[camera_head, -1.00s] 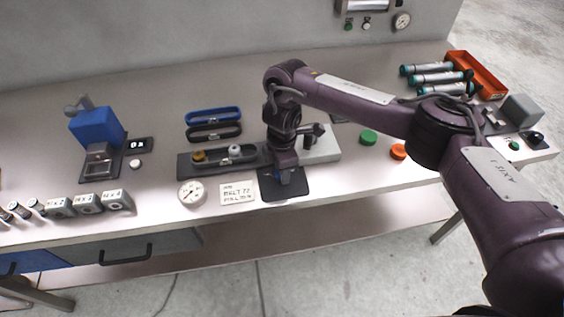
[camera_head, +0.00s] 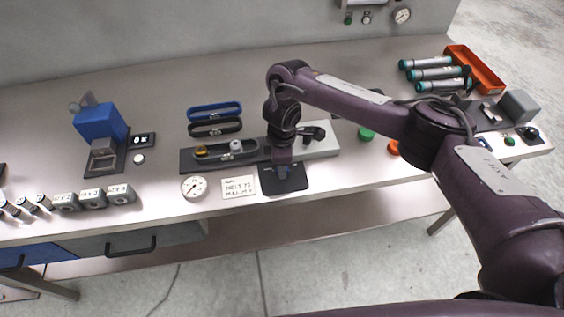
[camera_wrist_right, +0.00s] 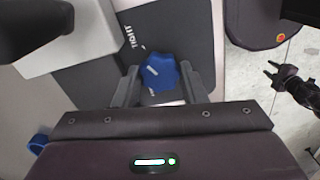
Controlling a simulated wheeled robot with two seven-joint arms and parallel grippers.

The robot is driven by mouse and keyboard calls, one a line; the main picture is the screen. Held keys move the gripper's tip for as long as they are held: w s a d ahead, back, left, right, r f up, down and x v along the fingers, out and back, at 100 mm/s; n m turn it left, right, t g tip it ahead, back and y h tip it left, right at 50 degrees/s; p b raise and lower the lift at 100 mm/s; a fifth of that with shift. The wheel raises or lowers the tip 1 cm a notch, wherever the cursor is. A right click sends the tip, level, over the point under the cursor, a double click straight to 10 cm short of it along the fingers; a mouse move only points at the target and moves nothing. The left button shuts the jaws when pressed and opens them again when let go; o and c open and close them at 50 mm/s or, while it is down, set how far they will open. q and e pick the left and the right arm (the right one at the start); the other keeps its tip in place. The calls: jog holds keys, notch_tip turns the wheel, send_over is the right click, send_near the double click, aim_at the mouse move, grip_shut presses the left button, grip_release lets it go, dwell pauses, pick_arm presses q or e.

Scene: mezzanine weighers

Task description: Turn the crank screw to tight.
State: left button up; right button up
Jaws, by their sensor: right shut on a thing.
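The crank screw shows in the right wrist view as a blue lobed knob (camera_wrist_right: 160,73) with a pale mark on it. It sits on a dark plate (camera_wrist_right: 190,28) printed with the word TIGHT, to the left of the knob. My right gripper (camera_wrist_right: 161,78) is shut on the knob, one finger on each side. In the head view my right gripper (camera_head: 284,172) points down at the dark plate (camera_head: 290,186) by the table's front edge, and the knob is hidden there. My left gripper (camera_wrist_right: 271,71) shows at the right of the wrist view, above the floor, jaws apart.
Left of the plate are a label card (camera_head: 239,187), a dial gauge (camera_head: 194,187) and a rail (camera_head: 192,164) with pulleys and a belt. Green (camera_head: 366,134) and orange (camera_head: 392,147) buttons lie to the right.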

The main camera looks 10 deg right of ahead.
jog(key=o, duration=1)
jog(key=shift+r, duration=0.1)
notch_tip(320, 180, up, 8)
jog(key=shift+f+p, duration=0.1)
jog(key=shift+p, duration=0.8)
